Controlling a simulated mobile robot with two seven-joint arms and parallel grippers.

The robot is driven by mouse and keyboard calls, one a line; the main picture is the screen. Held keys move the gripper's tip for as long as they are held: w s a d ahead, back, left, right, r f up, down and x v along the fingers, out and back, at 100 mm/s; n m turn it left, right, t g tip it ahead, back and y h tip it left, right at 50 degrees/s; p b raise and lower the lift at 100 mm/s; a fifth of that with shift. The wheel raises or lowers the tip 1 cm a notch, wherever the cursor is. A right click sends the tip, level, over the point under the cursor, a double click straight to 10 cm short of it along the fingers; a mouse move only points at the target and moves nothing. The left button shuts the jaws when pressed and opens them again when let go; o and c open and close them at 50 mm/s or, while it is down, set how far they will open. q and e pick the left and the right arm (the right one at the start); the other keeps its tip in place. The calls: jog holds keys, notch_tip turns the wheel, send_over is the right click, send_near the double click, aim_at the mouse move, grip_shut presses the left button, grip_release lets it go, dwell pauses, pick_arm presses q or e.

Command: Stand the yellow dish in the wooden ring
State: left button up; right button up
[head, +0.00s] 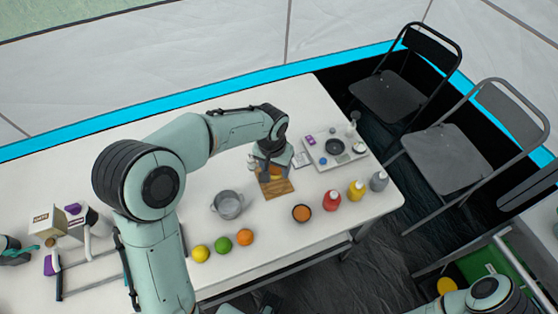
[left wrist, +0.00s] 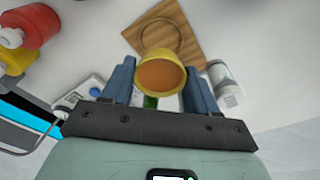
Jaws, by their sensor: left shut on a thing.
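My left gripper (head: 270,166) is shut on the yellow dish (left wrist: 162,76), which has an orange-brown inside and sits between the blue fingers in the left wrist view (left wrist: 159,88). In the head view only a little of the dish (head: 274,172) shows below the gripper. The wooden ring (left wrist: 160,18) lies on a wooden board (left wrist: 196,40) beyond the dish; the dish hides part of the ring. The board (head: 279,189) also shows in the head view just in front of the gripper. I cannot tell the dish's height above it. My right gripper is out of view.
A grey pot (head: 229,204) stands left of the board. A small bowl (head: 301,213) and red (head: 332,200), yellow (head: 356,191) and grey (head: 378,181) bottles stand right and in front. A tray (head: 326,158) lies behind right. Fruits (head: 223,245) line the front edge.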

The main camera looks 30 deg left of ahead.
aim_at(275, 184)
pick_arm(q)
jog(key=shift+s+f+b, duration=0.2)
jog(key=shift+f+b, duration=0.35)
jog(key=shift+f, duration=0.25)
notch_tip(275, 184, down, 3)
jog(key=shift+f+b, duration=0.15)
jog(key=shift+b, duration=1.1)
jog(key=shift+w+f, duration=0.1)
jog(key=shift+f, duration=0.1)
jog(key=shift+f, duration=0.35)
jog(key=shift+r, duration=0.2)
jog(key=shift+r+p, duration=0.35)
jog(key=shift+r, duration=0.2)
jog(key=shift+r, duration=0.1)
